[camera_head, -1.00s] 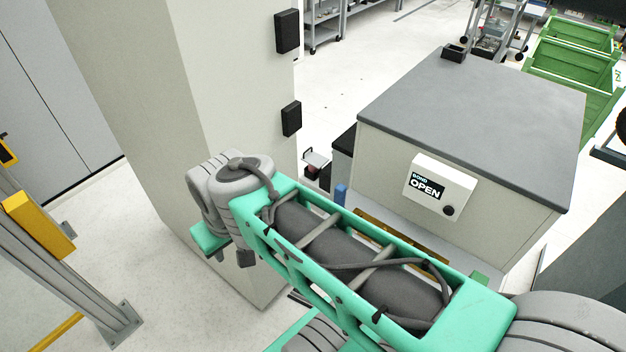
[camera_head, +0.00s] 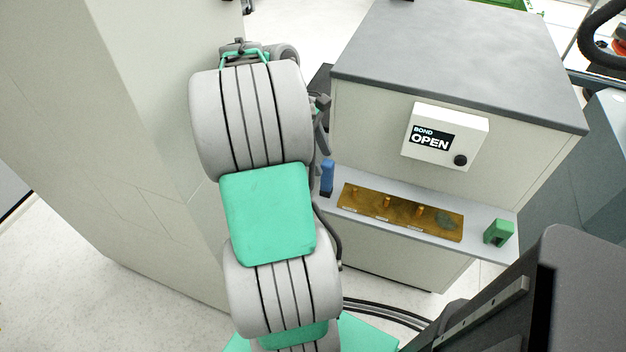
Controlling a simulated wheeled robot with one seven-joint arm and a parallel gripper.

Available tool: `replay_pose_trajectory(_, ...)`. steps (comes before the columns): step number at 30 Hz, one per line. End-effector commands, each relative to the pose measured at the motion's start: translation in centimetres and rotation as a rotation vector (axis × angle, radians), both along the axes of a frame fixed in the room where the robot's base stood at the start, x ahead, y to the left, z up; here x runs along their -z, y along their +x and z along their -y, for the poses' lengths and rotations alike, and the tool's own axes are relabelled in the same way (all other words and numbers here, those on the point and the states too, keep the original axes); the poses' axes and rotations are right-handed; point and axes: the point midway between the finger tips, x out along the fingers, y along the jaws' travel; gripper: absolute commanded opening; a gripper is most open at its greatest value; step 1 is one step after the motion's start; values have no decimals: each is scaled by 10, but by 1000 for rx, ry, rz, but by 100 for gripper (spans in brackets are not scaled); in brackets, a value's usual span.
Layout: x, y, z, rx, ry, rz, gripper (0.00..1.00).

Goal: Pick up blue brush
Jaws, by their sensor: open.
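The blue brush (camera_head: 327,174) stands upright at the left end of a grey shelf (camera_head: 340,213) on the front of a cabinet. It is close to the right side of my arm, and its lower end looks dark. My arm, grey and green, rises through the middle of the view, left of the shelf. I cannot make out my gripper; the arm's far end is hidden behind its nearer links.
A brown tray (camera_head: 360,207) with orange pegs and a dark lump lies on the shelf. A green block (camera_head: 498,232) is at the shelf's right end. A box reading "BOND OPEN" (camera_head: 445,137) is above. A pale column (camera_head: 110,120) stands left.

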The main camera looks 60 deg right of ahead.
Motion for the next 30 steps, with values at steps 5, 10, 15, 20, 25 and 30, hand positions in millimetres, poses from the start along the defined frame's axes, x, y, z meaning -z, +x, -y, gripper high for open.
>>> replay_pose_trajectory(5, 19, -13, 5, -1, 18, -12, 53)
replay_pose_trajectory(10, 37, -19, 5, -3, 16, -11, 53)
replay_pose_trajectory(15, 67, -29, 6, -1, 17, -11, 53)
replay_pose_trajectory(20, 77, -35, 8, -3, 15, -8, 53)
replay_pose_trajectory(25, 76, -34, 7, -3, 15, -9, 50)
replay_pose_trajectory(30, 76, -34, 7, -4, 15, -10, 36)
